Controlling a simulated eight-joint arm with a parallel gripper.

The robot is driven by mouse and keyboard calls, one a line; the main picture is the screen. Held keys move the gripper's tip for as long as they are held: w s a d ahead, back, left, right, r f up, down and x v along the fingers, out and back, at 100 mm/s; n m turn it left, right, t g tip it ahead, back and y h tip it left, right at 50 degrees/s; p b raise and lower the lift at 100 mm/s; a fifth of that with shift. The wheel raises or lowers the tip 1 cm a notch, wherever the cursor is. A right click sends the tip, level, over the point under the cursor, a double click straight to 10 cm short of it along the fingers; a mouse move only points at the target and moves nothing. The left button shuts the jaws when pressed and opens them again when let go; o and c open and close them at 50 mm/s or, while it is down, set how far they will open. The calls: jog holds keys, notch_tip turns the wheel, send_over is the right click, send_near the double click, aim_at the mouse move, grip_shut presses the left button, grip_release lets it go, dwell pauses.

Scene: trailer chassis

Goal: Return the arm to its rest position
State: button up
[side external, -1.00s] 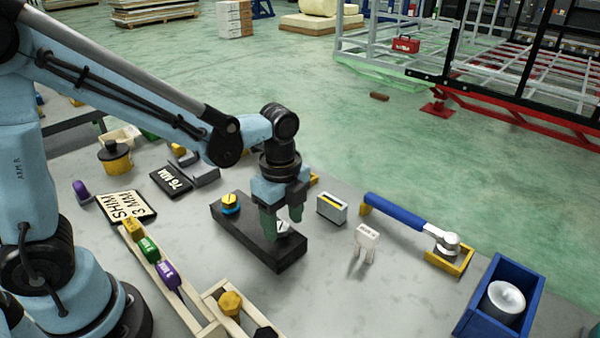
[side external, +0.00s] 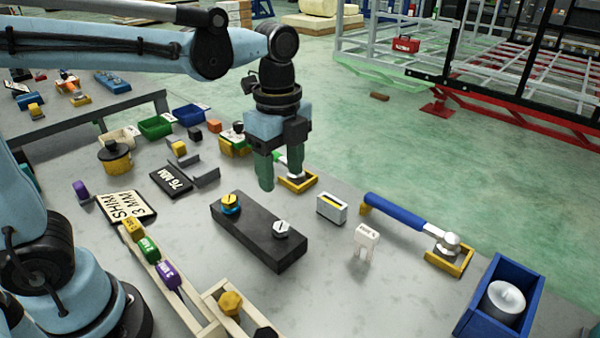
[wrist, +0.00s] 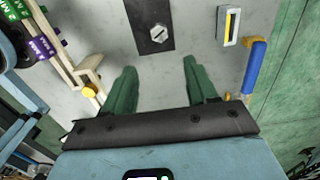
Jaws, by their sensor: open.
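My gripper (side external: 279,172) hangs pointing down above the table, its green fingers apart with nothing between them. In the side external view it is raised behind the black block (side external: 258,234). The block carries a knob with a yellow top and blue base (side external: 231,203) and a silver slotted knob (side external: 282,228). In the wrist view the open fingers (wrist: 160,88) show over bare grey table, and the silver knob (wrist: 158,34) on the block lies beyond them, apart from the fingers.
Wooden racks (side external: 192,318) with coloured pieces are in front. Small bins (side external: 155,127) stand at the back.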

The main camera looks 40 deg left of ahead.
jog(key=shift+r, duration=0.3)
jog(key=s+a+f+n+t, duration=0.1)
jog(key=s+a+n+t, duration=0.1)
jog(key=n, duration=0.7)
jog(key=s+a+f+n+t, duration=0.2)
jog(key=a+n+t, duration=0.3)
jog(key=n, duration=0.4)
jog(key=shift+s+f, duration=0.3)
jog(key=shift+s, duration=0.1)
